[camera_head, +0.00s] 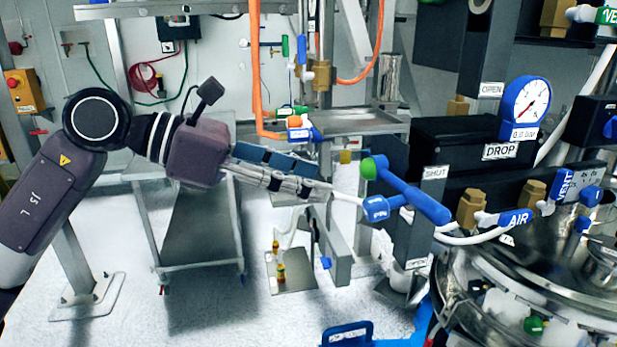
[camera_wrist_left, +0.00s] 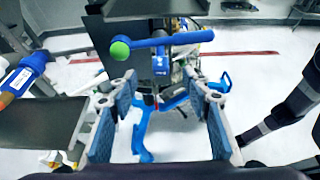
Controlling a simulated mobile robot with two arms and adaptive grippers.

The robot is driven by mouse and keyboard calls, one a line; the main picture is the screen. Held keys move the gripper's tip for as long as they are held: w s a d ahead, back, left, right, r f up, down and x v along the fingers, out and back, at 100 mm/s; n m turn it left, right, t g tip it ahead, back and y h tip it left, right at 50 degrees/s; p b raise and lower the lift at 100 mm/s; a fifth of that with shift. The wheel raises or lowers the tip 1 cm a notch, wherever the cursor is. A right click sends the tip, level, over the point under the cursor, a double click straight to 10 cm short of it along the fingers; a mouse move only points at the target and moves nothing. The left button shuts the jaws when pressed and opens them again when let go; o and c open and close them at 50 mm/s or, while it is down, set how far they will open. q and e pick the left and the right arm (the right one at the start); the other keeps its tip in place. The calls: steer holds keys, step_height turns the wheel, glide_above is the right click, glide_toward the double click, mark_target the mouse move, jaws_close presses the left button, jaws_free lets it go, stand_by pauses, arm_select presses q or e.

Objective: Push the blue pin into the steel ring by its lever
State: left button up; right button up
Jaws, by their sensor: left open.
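The blue pin (camera_head: 376,208) carries a white label and joins a blue lever (camera_head: 425,203) with a green knob on its far end. The lever slants down to the right in the head view. In the left wrist view the lever (camera_wrist_left: 180,39) lies crosswise beyond the fingers, green knob at left, with the blue pin body (camera_wrist_left: 160,64) below it. My left gripper (camera_head: 322,180) is open and empty, just left of the pin and apart from the lever. Its fingers frame the pin in the left wrist view (camera_wrist_left: 161,86). I cannot make out the steel ring for sure. My right gripper is not in view.
A grey post with a SHUT sign (camera_head: 433,173) stands behind the lever. A steel vessel (camera_head: 540,290) with hoses and a gauge (camera_head: 532,102) fills the right. A steel cart (camera_head: 200,225) stands at left. The pale floor between is mostly open.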

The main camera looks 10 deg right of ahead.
mark_target(364, 204)
arm_select(q)
steer(key=shift+d+f, duration=0.1)
steer(key=shift+f, duration=0.1)
steer(key=c, duration=0.5)
steer(key=shift+d+f+n+h+p, duration=0.15)
steer(key=shift+f+n+h+p, duration=0.2)
steer(key=shift+n, duration=0.15)
steer(key=shift+c, duration=1.2)
step_height(364, 204, down, 3)
steer(key=n+h+p, duration=0.1)
steer(key=n+h, duration=0.1)
steer(key=n, duration=0.1)
steer(key=shift+r, duration=0.2)
jaws_close()
steer(key=shift+w+d+f+n+h+p, duration=0.1)
steer(key=shift+d+f+n+h+p, duration=0.35)
steer(key=shift+d, duration=0.5)
steer(key=shift+s+d+f+n+h+p, duration=0.1)
steer(key=shift+d+f+n+p, duration=0.1)
steer(key=shift+d+n+p, duration=0.5)
steer(key=shift+w+d+f+n+h+p, duration=0.1)
steer(key=shift+d+f+n+h+p, duration=0.25)
steer(key=shift+d+n, duration=0.6)
steer(key=shift+d+m, duration=0.2)
steer(key=shift+m, duration=0.1)
